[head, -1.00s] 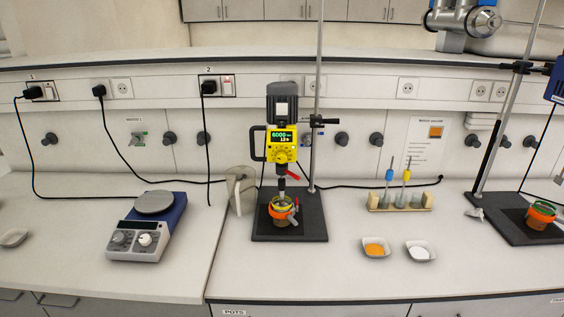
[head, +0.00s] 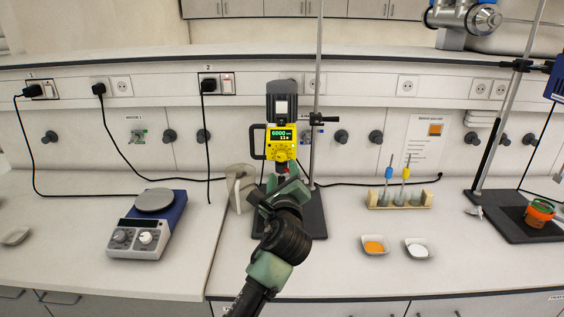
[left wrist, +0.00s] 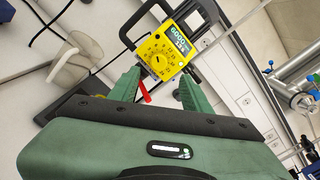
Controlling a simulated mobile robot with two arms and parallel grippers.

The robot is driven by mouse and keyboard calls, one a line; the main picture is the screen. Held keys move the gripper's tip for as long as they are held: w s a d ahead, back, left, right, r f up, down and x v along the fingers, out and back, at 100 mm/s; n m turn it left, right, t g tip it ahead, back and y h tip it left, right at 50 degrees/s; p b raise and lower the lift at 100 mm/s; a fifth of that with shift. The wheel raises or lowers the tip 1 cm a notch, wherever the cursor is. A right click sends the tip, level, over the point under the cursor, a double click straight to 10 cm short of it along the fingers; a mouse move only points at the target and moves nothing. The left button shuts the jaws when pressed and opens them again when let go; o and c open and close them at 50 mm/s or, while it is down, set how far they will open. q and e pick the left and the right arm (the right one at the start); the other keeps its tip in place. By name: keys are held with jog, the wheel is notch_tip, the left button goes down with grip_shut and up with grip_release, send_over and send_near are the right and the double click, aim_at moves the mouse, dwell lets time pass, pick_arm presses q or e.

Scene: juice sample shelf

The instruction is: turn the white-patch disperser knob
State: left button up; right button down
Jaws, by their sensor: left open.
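The disperser (head: 283,138) is a yellow unit with a lit display reading 6000, clamped on a stand behind my left gripper. Its round yellow knob (left wrist: 158,63) shows on the yellow face below the display in the left wrist view, with a dial scale around it. My left gripper (head: 283,180) is open and empty, in front of and just below the yellow face. In the left wrist view its two green fingers (left wrist: 159,78) point toward the face, the knob between their tips, apparently without touching. My arm hides the disperser's lower shaft and the container below. My right gripper is out of view.
A hotplate (head: 134,238) stands at the left. Two small dishes of powder (head: 375,252) lie to the right, before a wooden rack (head: 425,203).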

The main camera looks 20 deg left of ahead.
aim_at(282, 159)
pick_arm(q)
jog(key=p+x, duration=0.1)
jog(key=x, duration=0.6)
jog(key=shift+f, duration=0.15)
grip_shut()
